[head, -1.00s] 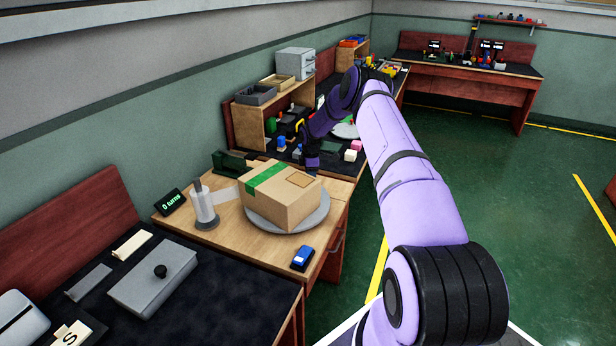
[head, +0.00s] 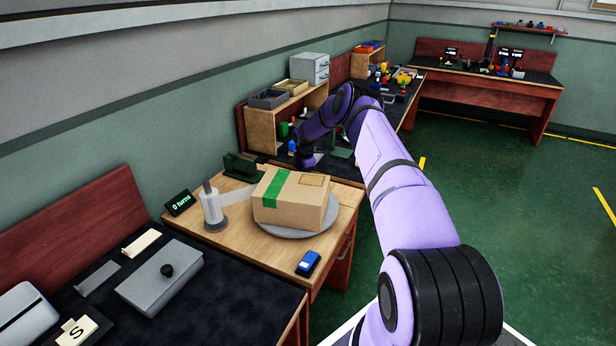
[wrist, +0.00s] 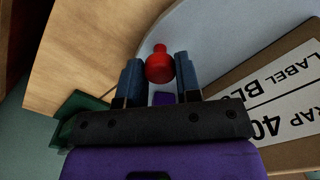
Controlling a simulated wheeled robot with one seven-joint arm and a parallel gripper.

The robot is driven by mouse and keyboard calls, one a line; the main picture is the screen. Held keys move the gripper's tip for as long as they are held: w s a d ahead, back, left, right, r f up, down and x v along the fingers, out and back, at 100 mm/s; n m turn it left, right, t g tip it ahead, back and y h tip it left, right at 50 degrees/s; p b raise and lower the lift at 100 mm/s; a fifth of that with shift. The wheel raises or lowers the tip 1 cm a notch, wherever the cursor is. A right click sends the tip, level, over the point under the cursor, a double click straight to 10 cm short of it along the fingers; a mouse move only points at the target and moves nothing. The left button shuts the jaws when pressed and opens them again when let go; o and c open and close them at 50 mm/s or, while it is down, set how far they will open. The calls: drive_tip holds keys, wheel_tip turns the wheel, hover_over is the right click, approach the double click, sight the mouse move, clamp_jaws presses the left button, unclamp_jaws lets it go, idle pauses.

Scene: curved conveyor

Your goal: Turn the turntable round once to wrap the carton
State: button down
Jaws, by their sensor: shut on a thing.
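The brown carton (head: 287,212) with green tape across its top sits on the round grey turntable (head: 276,231). In the wrist view my gripper (wrist: 161,72) has its blue-grey fingers on both sides of a red knob (wrist: 160,66) near the turntable's rim. The turntable's pale disc (wrist: 205,38) and the carton's printed side (wrist: 285,95) lie to the right there. In the head view my fingers and the knob are hidden behind the carton. A film roll (head: 212,207) stands left of the carton, with clear film running towards it. The counter (head: 180,203) reads "0 turns".
A blue object (head: 308,262) lies at the wooden bench's front edge. A dark green device (head: 240,168) stands at the back. A bench with a grey box (head: 160,276) is at the near left. Shelves with trays (head: 268,99) stand beyond. The floor to the right is open.

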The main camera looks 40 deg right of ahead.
drive_tip(key=shift+w+a+n, duration=1.4)
drive_tip(key=shift+a+n, duration=0.1)
drive_tip(key=shift+n, duration=0.1)
drive_tip(key=c, duration=0.8)
unclamp_jaws()
wheel_tip(320, 180, up, 11)
drive_tip(key=shift+f, duration=0.1)
drive_tip(key=shift+a, duration=0.1)
